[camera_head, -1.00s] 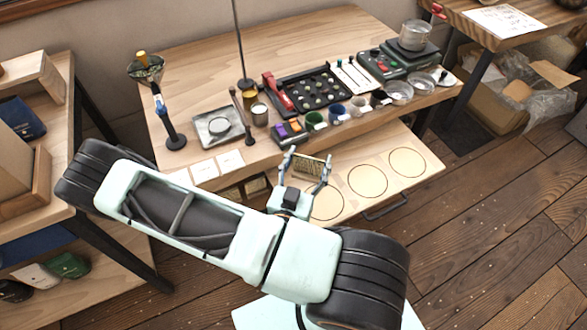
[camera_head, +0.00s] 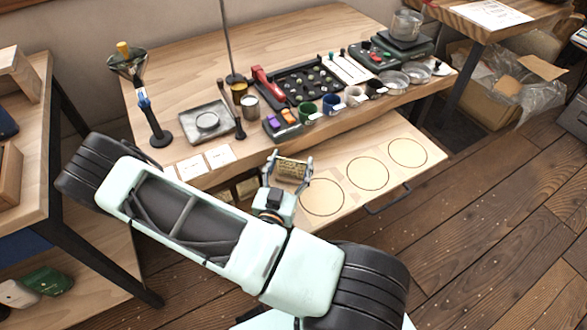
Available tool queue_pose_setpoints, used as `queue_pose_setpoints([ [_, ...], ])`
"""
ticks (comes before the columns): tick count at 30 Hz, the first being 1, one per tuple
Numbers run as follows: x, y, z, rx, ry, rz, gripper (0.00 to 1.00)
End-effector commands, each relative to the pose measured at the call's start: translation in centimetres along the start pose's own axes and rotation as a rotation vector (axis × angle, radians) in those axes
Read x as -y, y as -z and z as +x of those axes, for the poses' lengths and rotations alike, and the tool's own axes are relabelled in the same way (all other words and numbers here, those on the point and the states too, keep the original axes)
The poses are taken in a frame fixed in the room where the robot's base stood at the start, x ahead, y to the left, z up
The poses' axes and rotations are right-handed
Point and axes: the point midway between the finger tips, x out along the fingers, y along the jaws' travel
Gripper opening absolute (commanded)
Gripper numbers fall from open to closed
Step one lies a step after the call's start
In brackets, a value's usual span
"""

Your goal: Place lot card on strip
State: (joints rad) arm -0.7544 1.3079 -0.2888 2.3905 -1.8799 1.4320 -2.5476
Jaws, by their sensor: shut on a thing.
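My gripper (camera_head: 288,173) is shut on a small tan, brass-toned card (camera_head: 293,169) with dark markings. It holds the card above the left part of the pulled-out board, near the bench's front edge. Several white cards lie in a row along the bench's front left edge, among them a middle one (camera_head: 190,167) and a right one (camera_head: 219,157). They are to the left of my gripper and apart from it. I cannot tell for sure which surface is the strip. Similar brass-toned pieces (camera_head: 247,187) sit in dark slots below the bench edge, partly hidden by my arm.
The pulled-out board (camera_head: 425,163) has three outlined circles and is otherwise clear. Behind it on the bench (camera_head: 190,70) stand several cups, a metal tray (camera_head: 190,125), a black sorting tray (camera_head: 285,78), a scale (camera_head: 400,45) and a tall thin rod (camera_head: 228,40). A shelf (camera_head: 95,215) stands at left.

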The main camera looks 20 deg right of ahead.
Motion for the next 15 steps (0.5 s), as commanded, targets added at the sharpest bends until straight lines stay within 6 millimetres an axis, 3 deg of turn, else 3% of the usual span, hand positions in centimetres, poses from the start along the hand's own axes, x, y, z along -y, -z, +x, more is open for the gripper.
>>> queue_pose_setpoints([
  [10,0.00,-0.24,0.00,-0.001,0.000,-0.001,0.36],
  [11,-0.01,-0.26,0.00,-0.001,0.000,-0.001,0.61],
  [15,-0.01,-0.20,0.00,-0.001,0.000,0.000,0.76],
])
